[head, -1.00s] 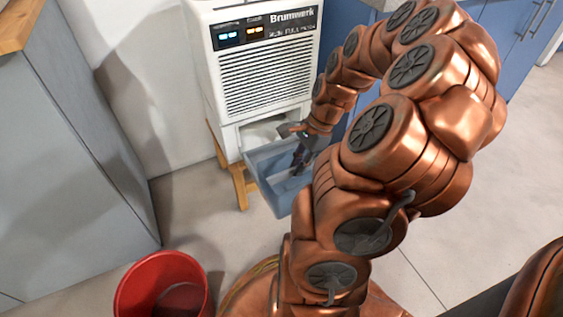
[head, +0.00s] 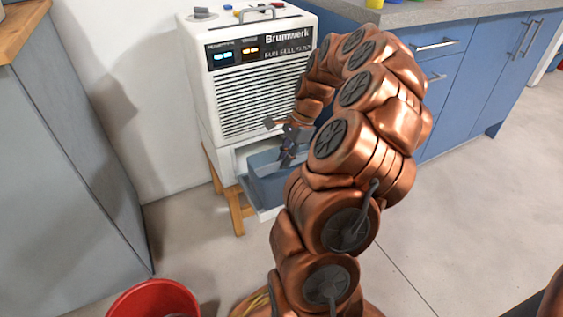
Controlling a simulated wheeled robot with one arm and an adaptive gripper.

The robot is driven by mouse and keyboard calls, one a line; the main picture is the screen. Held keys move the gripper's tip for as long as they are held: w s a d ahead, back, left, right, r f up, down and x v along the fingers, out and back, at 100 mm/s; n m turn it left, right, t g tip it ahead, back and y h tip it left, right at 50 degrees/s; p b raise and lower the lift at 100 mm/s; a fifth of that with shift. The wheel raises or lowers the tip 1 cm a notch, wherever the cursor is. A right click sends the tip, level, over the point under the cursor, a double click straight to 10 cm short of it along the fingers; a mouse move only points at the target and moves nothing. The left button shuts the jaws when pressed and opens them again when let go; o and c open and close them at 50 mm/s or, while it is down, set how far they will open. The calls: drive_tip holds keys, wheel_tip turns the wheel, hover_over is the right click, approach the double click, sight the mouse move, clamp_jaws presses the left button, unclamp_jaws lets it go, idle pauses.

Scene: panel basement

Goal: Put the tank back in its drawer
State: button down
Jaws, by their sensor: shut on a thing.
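The tank (head: 268,190) is a translucent blue-grey open box at the foot of the white Brumwerk machine (head: 225,112). It sits at the machine's lower opening (head: 243,152) and still sticks out in front. A pale edge shows along its lower front, perhaps the drawer. My gripper (head: 287,158) reaches down at the tank's inner side and is shut on the tank. My arm hides the tank's right part, and I cannot tell exactly where the fingers grip.
The machine stands on a wooden stand (head: 236,212). A red bucket (head: 155,297) is on the floor at the lower left. A grey cabinet (head: 65,170) stands left, and blue cabinets (head: 465,85) stand right. The floor at the right is clear.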

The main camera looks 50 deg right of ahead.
drive_tip(key=shift+w+d+f+b, duration=0.1)
drive_tip(key=shift+w+d+b, duration=0.1)
drive_tip(key=shift+w+d, duration=0.25)
drive_tip(key=shift+w+d+f+b, duration=0.1)
drive_tip(key=shift+w+d+b, duration=0.15)
drive_tip(key=shift+w, duration=0.45)
drive_tip(key=shift+w+d+f+b, duration=0.1)
drive_tip(key=shift+w+d+b, duration=0.05)
drive_tip(key=shift+w+d, duration=0.35)
wheel_tip(320, 180, down, 4)
drive_tip(key=shift+w+r+b, duration=0.15)
drive_tip(key=shift+r+b, duration=0.1)
drive_tip(key=shift+b, duration=1)
drive_tip(key=shift+r, duration=0.1)
drive_tip(key=c, duration=1.2)
unclamp_jaws()
drive_tip(key=shift+c, duration=0.2)
drive_tip(key=p+v, duration=0.4)
drive_tip(key=v, duration=0.8)
drive_tip(key=shift+p, duration=0.35)
